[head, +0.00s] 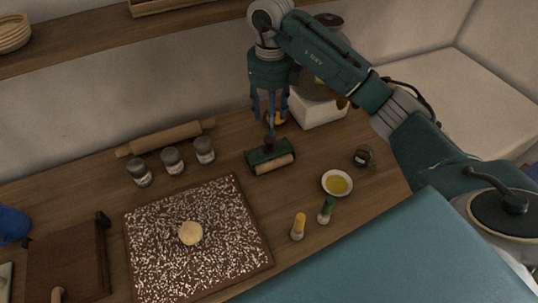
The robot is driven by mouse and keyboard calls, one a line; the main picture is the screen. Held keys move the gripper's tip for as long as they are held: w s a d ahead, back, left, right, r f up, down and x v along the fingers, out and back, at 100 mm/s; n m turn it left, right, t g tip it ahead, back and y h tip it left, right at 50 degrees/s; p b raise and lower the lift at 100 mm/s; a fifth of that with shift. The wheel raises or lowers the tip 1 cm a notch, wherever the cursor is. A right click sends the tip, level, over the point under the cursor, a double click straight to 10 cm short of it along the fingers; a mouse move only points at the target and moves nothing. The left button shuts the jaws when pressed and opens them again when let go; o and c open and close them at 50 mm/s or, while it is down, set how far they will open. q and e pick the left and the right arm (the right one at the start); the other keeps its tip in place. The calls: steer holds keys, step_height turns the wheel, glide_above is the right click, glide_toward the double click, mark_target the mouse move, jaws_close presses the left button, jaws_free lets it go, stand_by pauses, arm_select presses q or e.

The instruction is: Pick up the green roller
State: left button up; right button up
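The green roller (270,155) rests on the wooden counter behind the speckled board. It has a dark green frame, a pale wooden cylinder along its front and a thin handle rising upward. My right gripper (270,115) hangs straight above it, pointing down. Its fingers stand apart on either side of the upper handle; I see no clear contact with it. My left gripper is out of view.
A floured board (198,240) with a dough round (190,233) lies in front. Several jars and a rolling pin (166,137) stand left. A white scale (320,109) stands behind.

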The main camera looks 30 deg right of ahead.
mark_target(270, 141)
step_height(270, 141, down, 5)
steer(key=shift+r+p, duration=0.15)
steer(key=shift+p, duration=0.35)
steer(key=shift+f, duration=0.3)
steer(key=f+p, duration=0.2)
steer(key=f, duration=0.3)
steer(key=shift+w+p, duration=0.2)
steer(key=shift+p, duration=0.2)
steer(key=shift+f, duration=0.25)
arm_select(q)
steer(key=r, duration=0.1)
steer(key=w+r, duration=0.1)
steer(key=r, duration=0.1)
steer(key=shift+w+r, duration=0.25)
arm_select(e)
steer(key=shift+w, duration=0.1)
jaws_close()
